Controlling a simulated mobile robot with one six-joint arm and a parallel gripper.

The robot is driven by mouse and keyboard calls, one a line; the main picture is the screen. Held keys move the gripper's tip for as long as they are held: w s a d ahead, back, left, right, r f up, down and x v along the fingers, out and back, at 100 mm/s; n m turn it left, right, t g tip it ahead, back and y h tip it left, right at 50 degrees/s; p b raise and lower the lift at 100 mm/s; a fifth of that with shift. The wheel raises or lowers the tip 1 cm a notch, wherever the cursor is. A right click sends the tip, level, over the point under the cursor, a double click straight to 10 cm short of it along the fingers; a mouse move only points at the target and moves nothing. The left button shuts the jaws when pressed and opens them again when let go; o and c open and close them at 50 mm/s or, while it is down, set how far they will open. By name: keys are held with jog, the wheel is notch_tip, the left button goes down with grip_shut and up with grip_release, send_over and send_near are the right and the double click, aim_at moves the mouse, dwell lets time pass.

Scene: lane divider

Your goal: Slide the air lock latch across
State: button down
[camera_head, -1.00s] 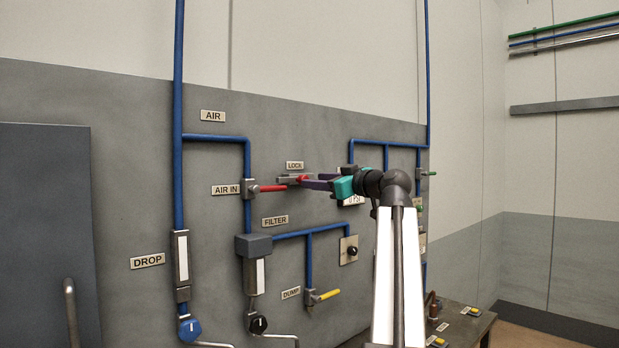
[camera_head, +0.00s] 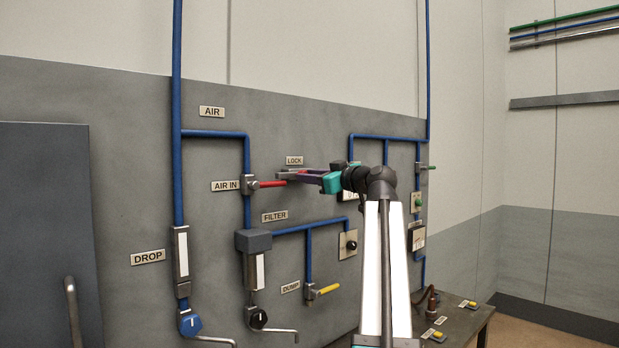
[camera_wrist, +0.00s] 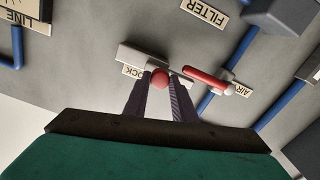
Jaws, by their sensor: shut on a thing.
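The air lock latch is a small grey slide bar (camera_wrist: 140,57) on the grey panel, under the LOCK label (camera_head: 294,160). Its round red knob (camera_wrist: 160,79) sits between the fingertips of my gripper (camera_wrist: 161,77), which is shut on it. In the head view my gripper (camera_head: 298,176) reaches in from the right and hides most of the latch. The red AIR IN handle (camera_head: 271,184) points right from its valve, its tip close to the latch. In the wrist view the red handle (camera_wrist: 204,80) lies just right of the knob, with a small gap.
Blue pipes (camera_head: 247,160) run around the latch. The FILTER housing (camera_head: 254,243) and the yellow DUMP handle (camera_head: 328,289) are below. A gauge plate stands behind my arm. A bench (camera_head: 466,322) is at lower right.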

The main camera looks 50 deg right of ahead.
jog(key=d+b, duration=0.5)
jog(key=shift+s+d+r, duration=0.15)
jog(key=shift+s, duration=0.05)
dwell(0.5)
jog(key=c, duration=1.5)
grip_release()
jog(key=shift+d, duration=0.15)
jog(key=shift+o, duration=0.2)
jog(key=shift+s, duration=0.15)
